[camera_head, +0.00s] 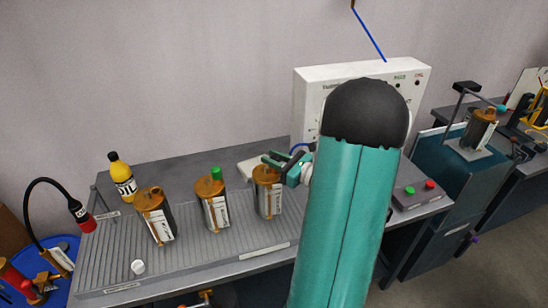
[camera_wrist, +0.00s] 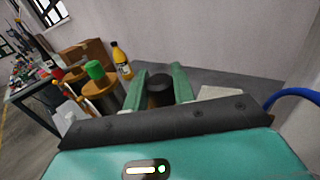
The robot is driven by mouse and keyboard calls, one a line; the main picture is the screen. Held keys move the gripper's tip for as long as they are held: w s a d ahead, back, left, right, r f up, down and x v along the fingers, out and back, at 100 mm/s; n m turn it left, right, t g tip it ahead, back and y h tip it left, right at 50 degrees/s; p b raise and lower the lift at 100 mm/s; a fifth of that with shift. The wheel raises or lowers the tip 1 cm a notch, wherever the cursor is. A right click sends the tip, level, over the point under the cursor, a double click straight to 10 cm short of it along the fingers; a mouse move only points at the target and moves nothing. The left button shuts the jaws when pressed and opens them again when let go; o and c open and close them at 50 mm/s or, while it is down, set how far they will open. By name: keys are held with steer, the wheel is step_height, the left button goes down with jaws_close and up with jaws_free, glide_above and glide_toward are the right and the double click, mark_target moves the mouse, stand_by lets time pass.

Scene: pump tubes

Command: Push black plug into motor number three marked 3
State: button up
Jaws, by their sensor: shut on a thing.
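Three copper-topped motors stand in a row on the ribbed grey tray (camera_head: 110,262) in the head view: a left one (camera_head: 157,216), a middle one (camera_head: 213,205) with a green plug (camera_head: 215,173) on top, and a right one (camera_head: 268,196). Their number marks are too small to read. My gripper (camera_head: 268,158) is at the top of the right motor. In the wrist view its green fingers (camera_wrist: 162,88) are shut on the black plug (camera_wrist: 160,84). The fingers hide how far the plug sits in the motor. The green plug also shows there (camera_wrist: 95,69).
A yellow bottle (camera_head: 122,178) stands behind the left motor. A small white cap (camera_head: 138,267) lies at the tray's front. A white panel (camera_head: 310,92) stands behind my arm. A box with red and green buttons (camera_head: 415,195) is to the right.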

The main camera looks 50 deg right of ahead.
steer(key=o, duration=1.1)
steer(key=shift+f, duration=0.1)
steer(key=shift+c, duration=0.2)
steer(key=shift+s, duration=0.1)
steer(key=s+d, duration=0.2)
steer(key=s, duration=1.1)
steer(key=shift+s, duration=0.25)
